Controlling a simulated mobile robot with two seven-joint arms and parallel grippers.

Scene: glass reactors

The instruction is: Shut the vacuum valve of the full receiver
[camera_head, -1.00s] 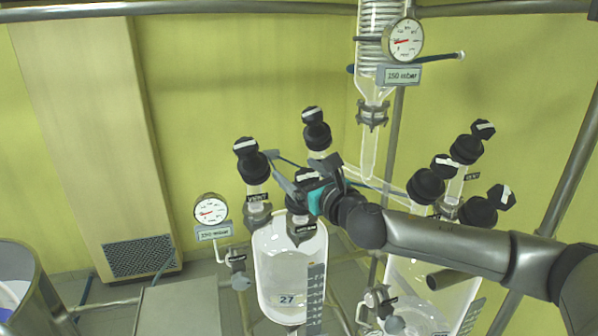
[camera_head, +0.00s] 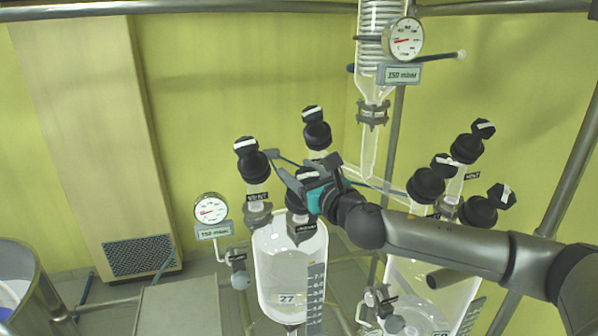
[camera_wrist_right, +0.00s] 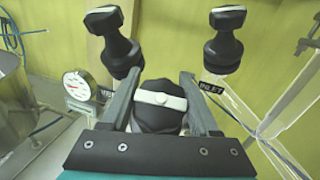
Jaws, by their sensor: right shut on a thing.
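My right gripper (camera_head: 300,177) reaches in from the right over the left glass receiver (camera_head: 290,265), which carries a 27 tag and a graduated strip. It is shut on the front black valve knob (camera_wrist_right: 158,105) of that receiver. In the right wrist view the knob's white bar runs roughly crosswise between the two fingers, slightly tilted. In the head view the gripper partly covers this knob (camera_head: 297,201), and its label below is too small to read surely. The right receiver (camera_head: 430,290) is partly behind my right arm. The liquid levels are not clear. My left gripper is not in view.
The vent valve (camera_head: 251,160) and inlet valve (camera_head: 317,130) stand close behind the gripper. More black valves (camera_head: 467,148) top the right receiver. A dial gauge (camera_head: 210,209) is at left, another (camera_head: 404,38) by the coil condenser. A steel vessel (camera_head: 35,290) is at lower left.

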